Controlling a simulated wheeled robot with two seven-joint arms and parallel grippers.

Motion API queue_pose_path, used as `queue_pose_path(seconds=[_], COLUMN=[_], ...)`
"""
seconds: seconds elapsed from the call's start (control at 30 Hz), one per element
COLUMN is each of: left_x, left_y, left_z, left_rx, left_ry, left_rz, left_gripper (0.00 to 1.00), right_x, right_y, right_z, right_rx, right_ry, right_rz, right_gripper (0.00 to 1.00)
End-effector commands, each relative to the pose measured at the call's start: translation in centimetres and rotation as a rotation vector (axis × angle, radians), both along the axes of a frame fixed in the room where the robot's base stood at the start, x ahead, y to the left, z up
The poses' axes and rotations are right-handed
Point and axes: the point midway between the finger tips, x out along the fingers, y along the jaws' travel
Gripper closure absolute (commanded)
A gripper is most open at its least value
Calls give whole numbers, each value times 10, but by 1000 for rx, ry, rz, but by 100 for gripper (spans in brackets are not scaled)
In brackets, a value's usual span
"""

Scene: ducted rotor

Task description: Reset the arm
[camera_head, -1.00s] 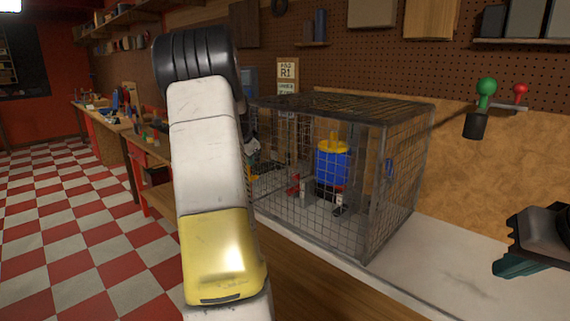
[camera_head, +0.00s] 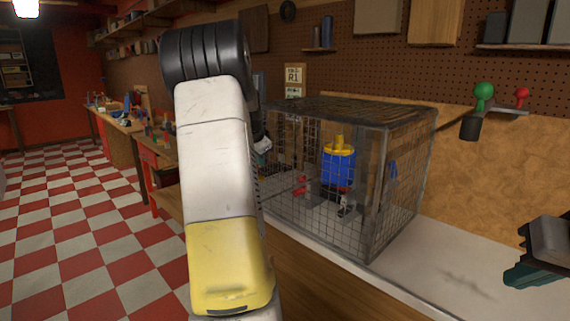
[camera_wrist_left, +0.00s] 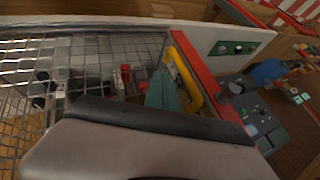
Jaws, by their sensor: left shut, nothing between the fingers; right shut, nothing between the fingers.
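My left arm rises across the middle of the head view, white and yellow with a black ribbed joint, and hides part of the bench behind it. My left gripper shows in the left wrist view as teal fingers (camera_wrist_left: 168,93) beyond a grey body; it is shut and empty, beside the wire cage (camera_wrist_left: 95,48). My right gripper (camera_head: 522,275), dark with teal fingers, is at the right edge of the head view, shut and empty above the worktop.
The wire cage (camera_head: 345,232) stands on the pale worktop (camera_head: 455,285), with a blue and yellow cylinder (camera_head: 339,168) inside. Green (camera_head: 484,92) and red (camera_head: 522,96) knobs are on the wall at right. The worktop right of the cage is clear. Checkered floor (camera_head: 85,240) is open at left.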

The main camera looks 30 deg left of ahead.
Motion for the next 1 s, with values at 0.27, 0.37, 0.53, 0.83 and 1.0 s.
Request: queue_pose_path(seconds=[0.27,0.37,0.53,0.83,1.0], left_x=[-29,-35,-40,-57,-113], left_y=[-13,-16,-18,-73,-181], left_z=[41,50,56,71,86], left_rx=[-1,-2,-3,-69,-227], left_ry=[1,2,3,-17,-36], left_rz=[-2,-2,-3,4,35], left_gripper=[100,100,100,100,100], right_x=[0,0,0,0,0], right_y=[0,0,0,0,0], right_z=[0,0,0,0,0], right_rx=[0,0,0,0,0], right_ry=[0,0,0,0,0], right_rz=[0,0,0,0,0], right_gripper=[100,100,100,100,100])
